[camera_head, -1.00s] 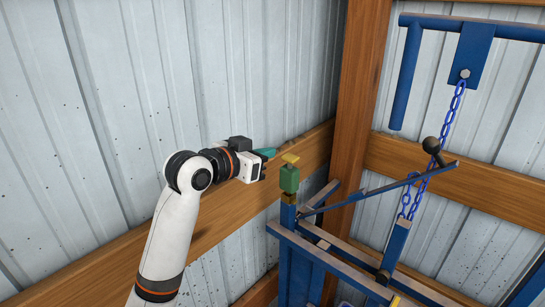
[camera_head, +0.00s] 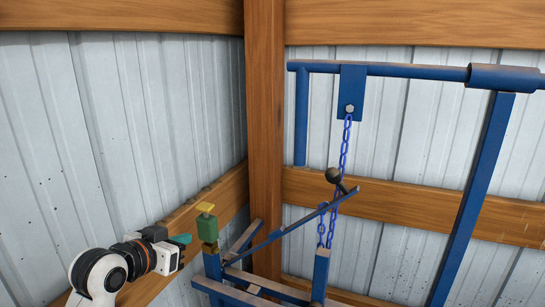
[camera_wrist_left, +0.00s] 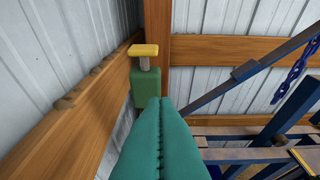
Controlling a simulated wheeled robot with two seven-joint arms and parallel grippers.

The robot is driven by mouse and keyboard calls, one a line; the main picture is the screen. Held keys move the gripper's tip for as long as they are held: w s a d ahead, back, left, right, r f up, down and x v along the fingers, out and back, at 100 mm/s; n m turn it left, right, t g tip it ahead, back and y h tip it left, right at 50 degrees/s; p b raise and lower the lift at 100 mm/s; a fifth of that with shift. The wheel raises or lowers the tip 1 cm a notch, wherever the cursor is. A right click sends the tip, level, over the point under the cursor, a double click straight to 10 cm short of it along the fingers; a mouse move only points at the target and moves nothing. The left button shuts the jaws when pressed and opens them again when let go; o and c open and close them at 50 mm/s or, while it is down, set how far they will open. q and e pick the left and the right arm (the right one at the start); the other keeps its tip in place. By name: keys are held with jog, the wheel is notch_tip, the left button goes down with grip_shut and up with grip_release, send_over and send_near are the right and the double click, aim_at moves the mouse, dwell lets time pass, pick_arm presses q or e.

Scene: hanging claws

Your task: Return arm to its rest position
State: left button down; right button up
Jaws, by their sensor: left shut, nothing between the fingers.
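My left gripper (camera_head: 181,240) is at the lower left of the head view, on the white arm that comes in from the left. Its teal fingers (camera_wrist_left: 160,140) are closed together in the left wrist view, with nothing between them. A green block with a yellow top (camera_head: 207,224) stands upright on a blue post just right of the fingertips. It also shows beyond the fingertips in the left wrist view (camera_wrist_left: 146,88). A gap between fingers and block is hard to judge. My right gripper is not in view.
A blue steel frame (camera_head: 303,118) stands at the right, with a hanging blue chain (camera_head: 345,145) and a slanted lever with a dark ball knob (camera_head: 333,175). A wooden post (camera_head: 265,110) and rails (camera_head: 400,200) run along corrugated metal walls.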

pick_arm(q)
jog(key=s+d+f+g+y, duration=0.1)
jog(key=s+f+g, duration=0.1)
jog(key=s+f, duration=0.5)
jog(key=s+d+f+g+y, duration=0.15)
jog(key=s+f, duration=0.35)
jog(key=f, duration=0.5)
jog(key=s+f+n+g+y, duration=0.1)
jog(key=s+f+g, duration=0.3)
jog(key=s, duration=0.6)
jog(key=s+f+n+g+y, duration=0.1)
jog(key=s+f+g, duration=0.1)
jog(key=s+f, duration=0.55)
jog(key=s+f+g+b, duration=0.1)
jog(key=s+f+b, duration=0.15)
jog(key=f, duration=1.35)
jog(key=s+f+b, duration=0.2)
jog(key=f+b, duration=0.2)
jog(key=f, duration=1.2)
jog(key=s+a+f+b, duration=0.1)
jog(key=s+f, duration=0.6)
jog(key=f, duration=0.2)
jog(key=s+a+f+g+b, duration=0.1)
jog(key=s+a+f+b, duration=0.1)
jog(key=s+f, duration=0.6)
jog(key=shift+a+f+m+b, duration=0.3)
jog(key=shift+f+m, duration=0.1)
jog(key=shift+f, duration=0.4)
